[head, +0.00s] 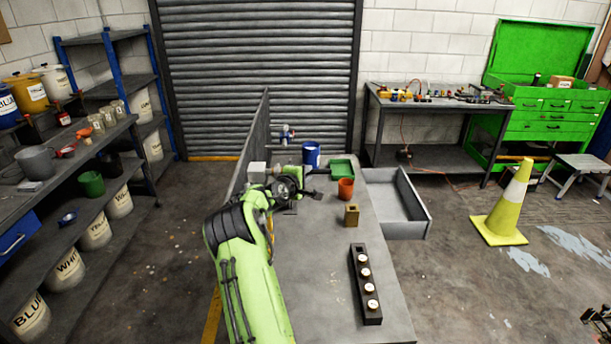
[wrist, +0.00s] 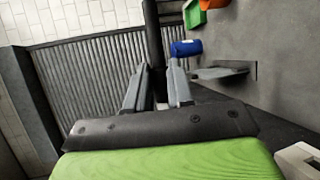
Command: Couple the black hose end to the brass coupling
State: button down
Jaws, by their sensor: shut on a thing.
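My gripper (wrist: 157,80) has its two grey fingers on either side of a dark upright piece, the black hose end (wrist: 153,40), and is shut on it. The hose runs up out of the top of the wrist view. In the head view my gripper (head: 306,191) is above the far left part of the bench, and the wrist hides much of what it holds. I cannot make out the brass coupling for certain. A valve-like fitting with blue and red parts (head: 287,134) stands at the bench's far end, beyond my gripper.
A black rack (head: 358,280) holds several round pieces nearer. A grey panel (head: 250,145) borders the bench's left. The bench's (head: 305,275) near middle is clear.

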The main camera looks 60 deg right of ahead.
jog(key=shift+w+a, duration=0.25)
jog(key=shift+w, duration=0.3)
jog(key=shift+w+a, duration=0.25)
jog(key=shift+w, duration=0.25)
dwell(1.4)
